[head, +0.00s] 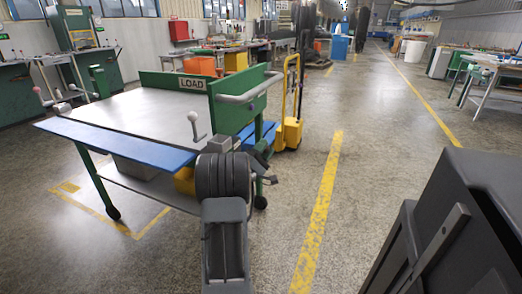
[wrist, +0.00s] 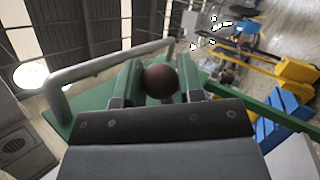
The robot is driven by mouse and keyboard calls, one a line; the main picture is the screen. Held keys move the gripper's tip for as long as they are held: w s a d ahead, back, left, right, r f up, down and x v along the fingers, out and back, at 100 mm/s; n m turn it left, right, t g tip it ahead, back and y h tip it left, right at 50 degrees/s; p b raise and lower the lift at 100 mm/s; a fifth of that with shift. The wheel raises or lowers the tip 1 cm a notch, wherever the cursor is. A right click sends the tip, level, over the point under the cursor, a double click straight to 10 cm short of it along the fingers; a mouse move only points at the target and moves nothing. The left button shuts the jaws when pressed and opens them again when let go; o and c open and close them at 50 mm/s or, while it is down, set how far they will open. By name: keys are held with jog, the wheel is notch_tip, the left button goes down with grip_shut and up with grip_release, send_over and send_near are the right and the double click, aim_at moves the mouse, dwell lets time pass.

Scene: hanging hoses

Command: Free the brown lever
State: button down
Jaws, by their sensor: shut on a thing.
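The brown lever's round knob (wrist: 161,81) sits between the two fingers of my gripper (wrist: 158,84) in the wrist view. The fingers are shut on it from both sides. The lever's shaft and base are hidden behind my gripper's dark body. In the head view my gripper (head: 262,165) is partly hidden by my arm, beside the right end of the cart. The brown knob cannot be made out there.
A cart with a grey top (head: 150,112), green end panel (head: 240,103) and grey handle rail (head: 252,90) stands close by. A pale-knobbed lever (head: 195,124) rises from its top. A yellow pallet truck (head: 289,125) stands behind.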

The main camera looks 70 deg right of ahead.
jog(key=shift+r, duration=0.25)
jog(key=c, duration=0.7)
grip_release()
jog(key=shift+f, duration=0.1)
jog(key=shift+c, duration=0.2)
jog(key=p+v, duration=0.1)
jog(key=v, duration=1.2)
jog(key=shift+w+a+f+p, duration=0.2)
jog(key=shift+a+p, duration=0.1)
